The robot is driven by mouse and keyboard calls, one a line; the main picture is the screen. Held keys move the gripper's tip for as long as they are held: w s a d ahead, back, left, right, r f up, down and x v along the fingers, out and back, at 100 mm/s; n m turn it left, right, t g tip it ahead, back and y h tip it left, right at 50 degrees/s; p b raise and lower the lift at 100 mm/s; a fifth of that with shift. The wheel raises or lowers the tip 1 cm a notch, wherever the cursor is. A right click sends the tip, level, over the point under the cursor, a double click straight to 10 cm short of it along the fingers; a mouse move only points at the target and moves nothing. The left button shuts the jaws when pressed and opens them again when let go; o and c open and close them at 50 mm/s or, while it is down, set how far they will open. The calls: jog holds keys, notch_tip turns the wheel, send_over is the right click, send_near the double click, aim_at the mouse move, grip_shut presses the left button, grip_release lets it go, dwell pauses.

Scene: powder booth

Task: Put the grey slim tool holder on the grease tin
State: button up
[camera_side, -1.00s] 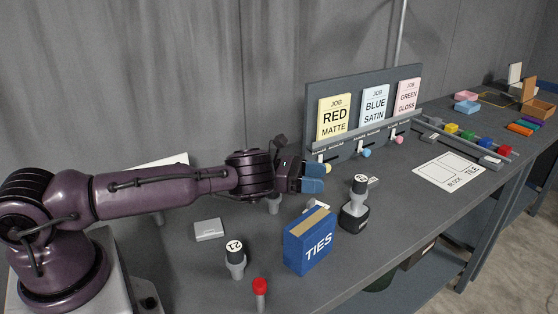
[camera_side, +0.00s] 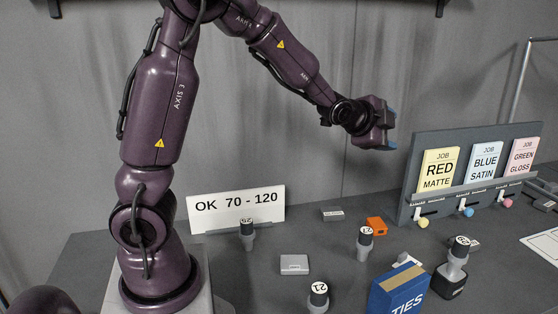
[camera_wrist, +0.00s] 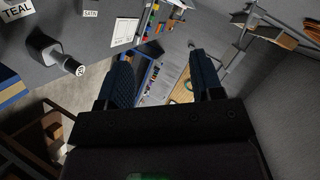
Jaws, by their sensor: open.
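My gripper (camera_side: 388,128) is raised high above the table, its blue fingers (camera_wrist: 163,78) apart with nothing between them. Several grey tool holders with black, numbered tops stand upright: one by the white sign (camera_side: 247,234), one near the middle (camera_side: 364,246), one at the front (camera_side: 318,297). Another stands in a dark base (camera_side: 455,268) at the right; one also shows in the wrist view (camera_wrist: 62,58). I cannot tell for sure which is the slim one. A flat, light grey tin-like box (camera_side: 294,265), possibly the grease tin, lies with a bare top.
A blue TIES box (camera_side: 399,293) stands at the front right. An orange block (camera_side: 376,226) and a small dark box (camera_side: 332,214) lie behind. The white OK 70-120 sign (camera_side: 236,208) and the job card board (camera_side: 415,205) stand at the back.

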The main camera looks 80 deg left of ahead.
jog(key=s+d+r+n+g+h, duration=0.1)
jog(key=s+d+n+g+h, duration=0.1)
jog(key=s+d, duration=0.5)
jog(key=s+d+r+n+g+h, duration=0.1)
jog(key=s+d+n+g, duration=0.4)
jog(key=s, duration=1.5)
jog(key=shift+s+d+n+h, duration=0.15)
jog(key=shift+d+n+h, duration=0.35)
jog(key=shift+d+n, duration=0.55)
